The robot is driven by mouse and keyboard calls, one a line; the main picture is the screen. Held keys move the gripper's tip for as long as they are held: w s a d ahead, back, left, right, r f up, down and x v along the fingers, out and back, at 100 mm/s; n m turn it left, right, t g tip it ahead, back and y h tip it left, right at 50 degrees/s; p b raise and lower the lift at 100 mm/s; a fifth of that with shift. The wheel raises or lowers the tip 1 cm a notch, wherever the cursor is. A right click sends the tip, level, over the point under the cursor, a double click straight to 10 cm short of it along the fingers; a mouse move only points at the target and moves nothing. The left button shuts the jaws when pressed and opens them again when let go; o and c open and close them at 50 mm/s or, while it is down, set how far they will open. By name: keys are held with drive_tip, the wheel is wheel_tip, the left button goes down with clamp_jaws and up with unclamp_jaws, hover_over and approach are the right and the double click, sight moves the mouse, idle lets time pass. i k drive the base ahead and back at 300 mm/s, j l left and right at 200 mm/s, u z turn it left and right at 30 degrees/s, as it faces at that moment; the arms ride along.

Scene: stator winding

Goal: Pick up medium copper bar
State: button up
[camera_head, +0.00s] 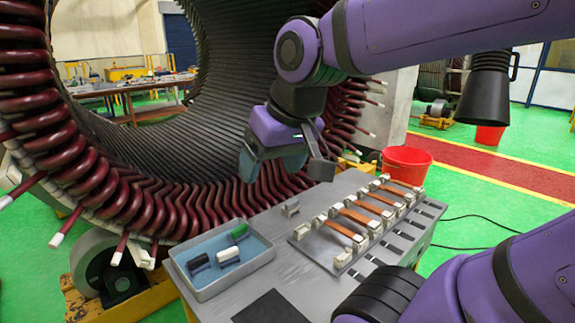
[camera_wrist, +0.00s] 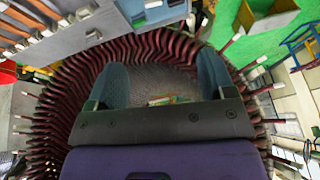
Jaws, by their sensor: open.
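Several copper bars lie across pale holders on a rack on the table. One bar (camera_head: 360,216) sits in the middle part of the rack, with others in front of and behind it. They differ little in size here, and I cannot tell for sure which is the medium one. Bars also show small at the upper left corner of the wrist view (camera_wrist: 18,24). My gripper (camera_head: 272,166) is above and left of the rack, in front of the stator opening. In the wrist view its two teal fingers (camera_wrist: 162,74) are spread, with nothing between them.
The big stator ring (camera_head: 130,205) with dark red windings stands close behind the table. A blue-lined tray (camera_head: 222,262) with black, white and green pieces sits at the table's left. A red bucket (camera_head: 406,165) is behind.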

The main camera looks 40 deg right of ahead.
sight(376, 184)
drive_tip(key=k+l+z, duration=0.1)
drive_tip(key=z, duration=0.3)
drive_tip(key=k+l+z, duration=0.1)
drive_tip(key=z, duration=0.25)
drive_tip(key=k+l+z, duration=0.1)
drive_tip(key=z, duration=0.3)
drive_tip(key=l+z, duration=0.35)
drive_tip(key=i+l+u, duration=0.4)
drive_tip(key=l, duration=0.3)
drive_tip(key=i+l+u, duration=0.15)
drive_tip(key=l, duration=0.25)
drive_tip(key=i+l+u, duration=0.2)
drive_tip(key=l, duration=0.2)
drive_tip(key=i+l+u, duration=0.2)
drive_tip(key=l, duration=0.2)
drive_tip(key=l+u, duration=0.2)
drive_tip(key=l, duration=0.25)
